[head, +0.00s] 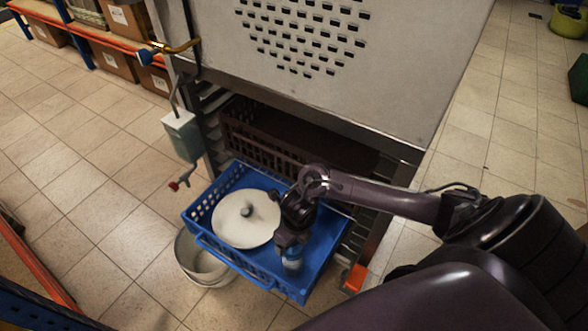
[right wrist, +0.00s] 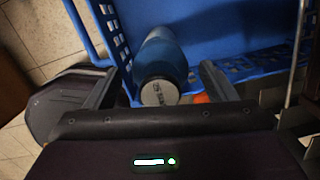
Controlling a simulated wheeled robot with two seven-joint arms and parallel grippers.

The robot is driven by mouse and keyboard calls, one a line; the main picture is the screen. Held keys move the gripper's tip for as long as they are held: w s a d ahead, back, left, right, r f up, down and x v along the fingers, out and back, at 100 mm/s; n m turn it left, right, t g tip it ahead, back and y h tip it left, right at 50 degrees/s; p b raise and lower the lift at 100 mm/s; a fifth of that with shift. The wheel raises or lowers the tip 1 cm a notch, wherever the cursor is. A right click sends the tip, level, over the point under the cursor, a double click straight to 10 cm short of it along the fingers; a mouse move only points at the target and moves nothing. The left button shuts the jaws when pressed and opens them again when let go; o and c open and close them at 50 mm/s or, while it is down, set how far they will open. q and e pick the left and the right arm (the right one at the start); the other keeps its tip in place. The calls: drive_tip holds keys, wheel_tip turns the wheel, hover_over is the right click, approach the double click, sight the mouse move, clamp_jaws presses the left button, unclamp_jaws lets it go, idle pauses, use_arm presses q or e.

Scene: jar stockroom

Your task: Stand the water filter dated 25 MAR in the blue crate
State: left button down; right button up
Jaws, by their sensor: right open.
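The blue crate (head: 318,276) sits on a low level of the rack. The water filter (head: 292,262) is a blue cylinder inside the crate's near right part, partly hidden by my right gripper. In the right wrist view the filter (right wrist: 162,55) shows its pale end cap, with dark writing too small to read surely. My right gripper (head: 289,248) is over the crate. In the right wrist view its fingers (right wrist: 160,72) are apart, one on each side of the filter. The filter looks roughly upright; I cannot tell whether it touches the crate floor. My left gripper is out of view.
A white round lid (head: 244,219) with a knob lies in the crate's left part. A brown crate (head: 265,140) is behind, under a perforated metal panel (head: 330,50). A white bucket (head: 203,266) stands on the floor below left. The tiled floor at left is mostly clear.

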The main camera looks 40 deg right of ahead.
drive_tip(key=r+p, duration=0.1)
drive_tip(key=r, duration=0.5)
drive_tip(key=s+r+p, duration=0.1)
drive_tip(key=r, duration=0.3)
drive_tip(key=shift+d+p, duration=0.1)
drive_tip(key=shift+p, duration=0.25)
drive_tip(key=shift+s+r, duration=0.1)
drive_tip(key=shift+r, duration=0.6)
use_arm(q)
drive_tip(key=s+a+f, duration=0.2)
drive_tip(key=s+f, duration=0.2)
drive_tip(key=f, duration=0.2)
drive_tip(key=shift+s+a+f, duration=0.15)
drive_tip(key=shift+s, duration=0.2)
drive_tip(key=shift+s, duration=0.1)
